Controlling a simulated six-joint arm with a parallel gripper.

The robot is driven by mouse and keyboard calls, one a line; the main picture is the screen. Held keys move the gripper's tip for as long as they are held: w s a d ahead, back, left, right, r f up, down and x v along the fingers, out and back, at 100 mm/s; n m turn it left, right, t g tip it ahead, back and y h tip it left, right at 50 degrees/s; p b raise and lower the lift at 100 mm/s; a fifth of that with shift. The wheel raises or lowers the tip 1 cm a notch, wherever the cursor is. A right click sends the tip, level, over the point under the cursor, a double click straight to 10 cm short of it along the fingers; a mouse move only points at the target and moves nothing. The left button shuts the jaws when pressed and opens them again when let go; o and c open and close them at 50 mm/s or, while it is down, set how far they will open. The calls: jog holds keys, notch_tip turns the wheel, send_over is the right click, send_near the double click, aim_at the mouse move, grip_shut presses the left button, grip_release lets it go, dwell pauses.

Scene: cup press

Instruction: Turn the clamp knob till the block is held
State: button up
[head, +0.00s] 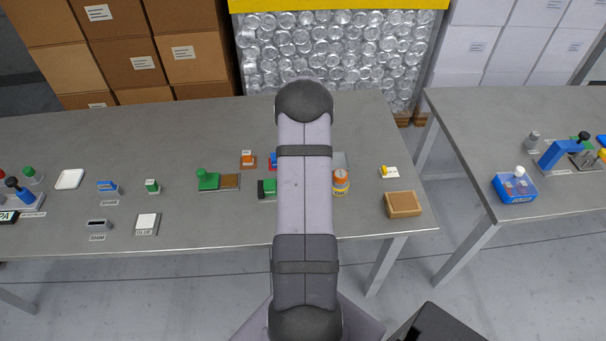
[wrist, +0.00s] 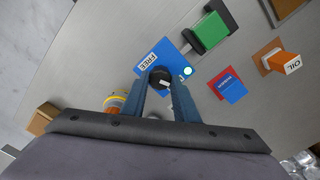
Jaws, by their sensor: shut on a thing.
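The black clamp knob (wrist: 159,77) sits on a blue plate (wrist: 146,62) marked FREE in the wrist view. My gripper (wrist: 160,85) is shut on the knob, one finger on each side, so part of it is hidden. A pale round lamp (wrist: 187,71) is at the plate's corner. Beside the plate, a green block (wrist: 209,30) lies between black parts that look like clamp jaws. In the head view the green block (head: 269,188) shows left of my arm, which hides the knob and gripper.
A red and blue piece (wrist: 228,88) and an orange OIL item (wrist: 281,62) stand near the plate. An orange and yellow container (wrist: 116,101) is close to my left finger. A wooden tray (head: 403,204) is at the table's right front corner.

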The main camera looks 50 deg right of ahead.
jog(key=shift+m, duration=0.3)
jog(key=o, duration=1.1)
jog(key=shift+c, duration=0.2)
jog(key=shift+r, duration=0.15)
jog(key=shift+r+b, duration=0.9)
jog(key=shift+r, duration=2.7)
